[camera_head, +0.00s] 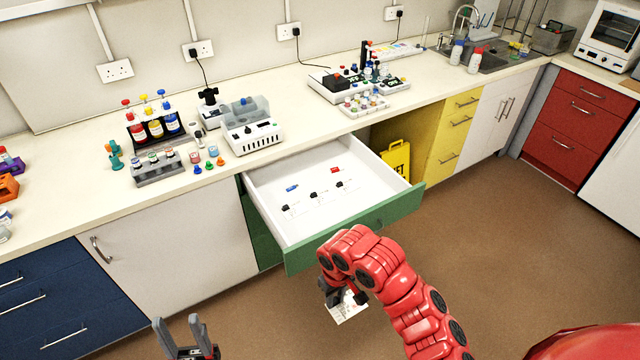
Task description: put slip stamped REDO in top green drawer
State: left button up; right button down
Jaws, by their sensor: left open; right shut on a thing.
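The top green drawer (354,233) is pulled open below the bench, and its white inside (310,222) shows several small items lying on the floor of it. My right gripper (345,297) is in front of the drawer's front panel, outside it, and is shut on a pale paper slip (349,309). The slip hangs below my red arm; its stamp is too small to read. My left gripper (184,338) is at the bottom edge, open and empty, well left of and apart from the drawer.
The bench top (290,172) above carries bottles, a tube rack (160,170), a white instrument (254,137) and a pipette area (360,85). A yellow sign (396,160) stands in the opening right of the drawer. The brown floor (500,240) is clear at right.

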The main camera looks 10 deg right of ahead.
aim_at(316, 183)
jog(key=i, duration=1.45)
